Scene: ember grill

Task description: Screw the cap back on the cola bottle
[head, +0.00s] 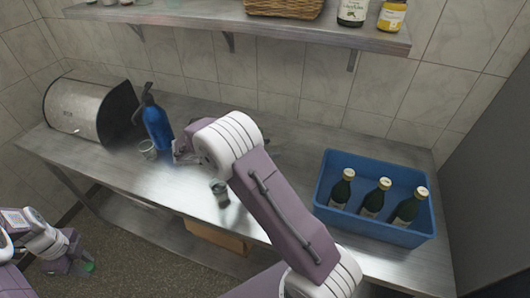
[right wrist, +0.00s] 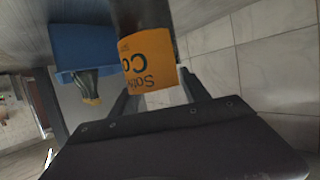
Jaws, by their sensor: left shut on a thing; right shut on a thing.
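A bottle with an orange label (right wrist: 148,62), apparently the cola bottle, sits between the fingers of my right gripper (right wrist: 158,92) in the right wrist view. The lettering appears upside down, and the bottle's body is dark. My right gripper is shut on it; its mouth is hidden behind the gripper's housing. In the head view my right arm covers most of that gripper and the bottle. My left gripper (head: 84,264) is low at the bottom left, in front of the counter and well away from the bottle. It is shut on a small green thing (head: 89,267), probably the cap.
A blue crate (head: 335,217) with 3 bottles stands at the right of the metal counter. A blue siphon-like bottle (head: 157,127), a glass (head: 148,149) and a rounded metal bin (head: 85,108) stand left. A dark tumbler (head: 220,191) is near the front edge. A shelf (head: 220,22) hangs above.

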